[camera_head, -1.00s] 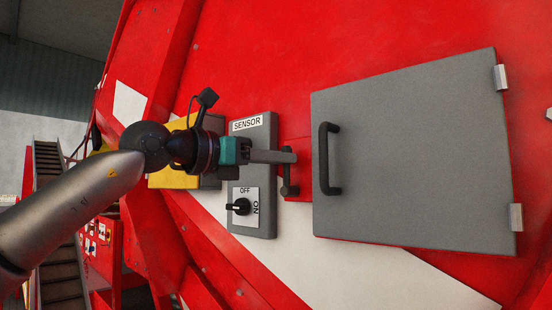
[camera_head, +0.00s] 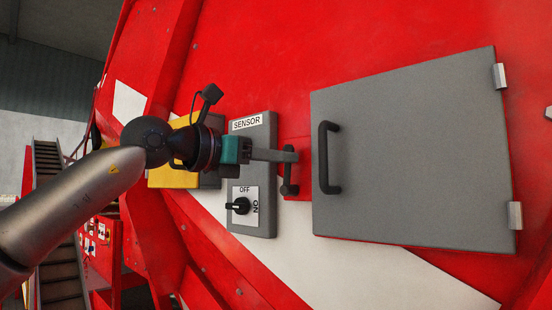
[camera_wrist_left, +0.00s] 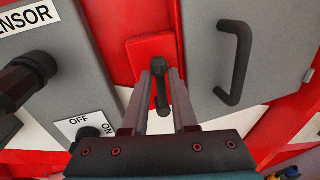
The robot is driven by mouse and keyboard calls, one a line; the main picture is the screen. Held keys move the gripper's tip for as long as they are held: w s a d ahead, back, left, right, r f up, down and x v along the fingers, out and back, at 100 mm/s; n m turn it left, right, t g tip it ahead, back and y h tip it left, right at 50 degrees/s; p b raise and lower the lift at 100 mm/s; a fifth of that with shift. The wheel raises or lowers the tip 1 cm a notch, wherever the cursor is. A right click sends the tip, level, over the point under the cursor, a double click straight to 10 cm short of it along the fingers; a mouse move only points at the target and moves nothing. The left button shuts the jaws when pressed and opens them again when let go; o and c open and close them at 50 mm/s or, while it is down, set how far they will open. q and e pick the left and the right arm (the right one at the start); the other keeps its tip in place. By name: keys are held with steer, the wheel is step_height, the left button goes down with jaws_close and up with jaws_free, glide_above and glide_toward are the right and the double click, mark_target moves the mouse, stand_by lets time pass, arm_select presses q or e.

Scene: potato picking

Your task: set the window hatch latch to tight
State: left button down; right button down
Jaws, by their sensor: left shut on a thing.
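The grey window hatch (camera_head: 420,150) is flush against the red machine wall, with a black bar handle (camera_head: 328,158). Its dark latch (camera_head: 288,186) is on a small red plate (camera_head: 304,190) just left of the hatch. In the head view the latch arm points downward. My left gripper (camera_head: 290,156) reaches in from the left and is shut on the latch. In the left wrist view, the fingers (camera_wrist_left: 158,82) stand either side of the latch (camera_wrist_left: 162,104), with its rounded end beyond the tips. My right gripper is not in view.
A grey SENSOR panel (camera_head: 265,132) with a black OFF/ON knob (camera_head: 240,205) lies behind and below my left gripper. A yellow panel (camera_head: 172,178) is farther left. Stairs (camera_head: 58,260) stand at far left.

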arm_select(q)
steer(key=m, duration=0.1)
steer(key=s+d+m, duration=0.1)
steer(key=m, duration=0.1)
steer(key=shift+d+y+b, duration=0.2)
steer(key=shift+y+b, duration=0.1)
steer(key=shift+b, duration=0.05)
steer(key=shift+s+d+f+m+y, duration=0.15)
steer(key=shift+s+d+m, duration=0.1)
steer(key=shift+m, duration=0.4)
steer(key=shift+s+d+f+m+y, duration=0.1)
steer(key=shift+d+f+m+y, duration=0.1)
steer(key=shift+m, duration=0.45)
steer(key=c, duration=0.9)
jaws_free()
steer(key=shift+o, duration=0.2)
steer(key=shift+b, duration=0.3)
